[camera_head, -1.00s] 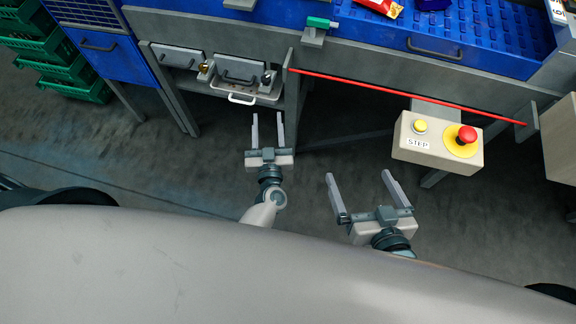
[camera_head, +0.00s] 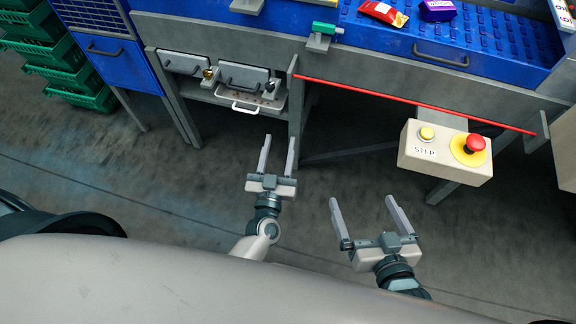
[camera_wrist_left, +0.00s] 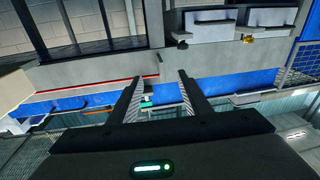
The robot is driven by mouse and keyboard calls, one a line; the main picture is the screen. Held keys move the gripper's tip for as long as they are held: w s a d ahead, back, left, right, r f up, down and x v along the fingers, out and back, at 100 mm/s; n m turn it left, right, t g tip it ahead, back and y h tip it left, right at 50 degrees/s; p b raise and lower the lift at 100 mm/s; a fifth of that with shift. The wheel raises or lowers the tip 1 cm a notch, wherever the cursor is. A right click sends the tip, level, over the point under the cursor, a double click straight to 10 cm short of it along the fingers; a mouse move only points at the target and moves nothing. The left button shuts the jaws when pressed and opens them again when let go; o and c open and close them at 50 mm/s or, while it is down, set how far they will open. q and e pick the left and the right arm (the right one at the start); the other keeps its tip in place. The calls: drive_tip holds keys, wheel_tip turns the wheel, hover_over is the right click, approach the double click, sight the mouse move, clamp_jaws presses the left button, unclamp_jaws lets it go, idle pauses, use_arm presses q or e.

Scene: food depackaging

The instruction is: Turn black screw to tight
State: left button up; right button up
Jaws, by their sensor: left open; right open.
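The black screw (camera_head: 269,88) is a small dark knob on a light mount at the right end of the drawer unit under the bench. It also shows as a small dark spot in the left wrist view (camera_wrist_left: 182,43). How far it is turned is too small to tell. A brass-coloured screw (camera_head: 209,72) sits to its left, between the two drawer fronts. My left gripper (camera_head: 279,138) is open and empty, below and apart from the black screw, over the floor. My right gripper (camera_head: 362,198) is open and empty, further right and lower.
A tray with a white handle (camera_head: 245,108) sticks out below the drawers. A red bar (camera_head: 410,102) runs along the bench edge. A control box (camera_head: 440,160) with yellow and red buttons stands right. Green crates (camera_head: 60,70) are stacked left. Open floor lies between.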

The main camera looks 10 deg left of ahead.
use_arm(q)
drive_tip(key=s+d+h+b, duration=0.1)
drive_tip(key=b, duration=0.1)
drive_tip(key=s+d+m+h+b, duration=0.1)
drive_tip(key=s+d+f+m+h+b, duration=0.1)
drive_tip(key=h+b, duration=0.1)
drive_tip(key=shift+s+d+f+b, duration=0.1)
drive_tip(key=shift+s+d+b, duration=0.05)
drive_tip(key=shift+s+b, duration=0.15)
idle(0.4)
